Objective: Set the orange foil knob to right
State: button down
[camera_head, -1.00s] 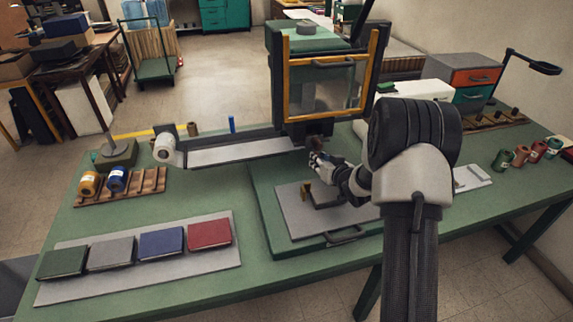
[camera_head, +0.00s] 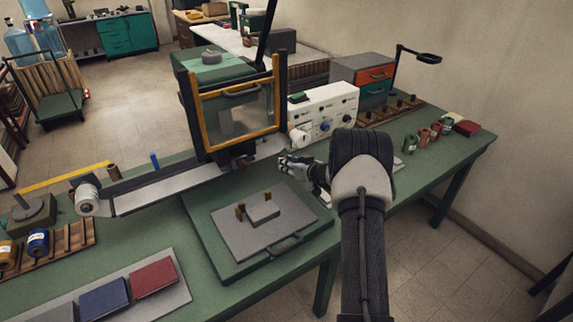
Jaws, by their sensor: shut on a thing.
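The white control box (camera_head: 328,108) stands right of the press and carries several small dark knobs and a blue one (camera_head: 325,126). I cannot make out an orange knob on it; its lower right part is partly behind my arm.
The press (camera_head: 221,146) with its yellow-framed guard (camera_head: 238,101) stands left of the box. Several small jars (camera_head: 423,139) stand at right. Books (camera_head: 153,278) lie at front left.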

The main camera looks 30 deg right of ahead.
jog(key=shift+d, duration=0.25)
jog(key=c, duration=1.5)
grip_release()
jog(key=shift+d, duration=0.1)
jog(key=shift+o, duration=0.7)
jog(key=v, duration=1.2)
jog(key=shift+a, duration=0.2)
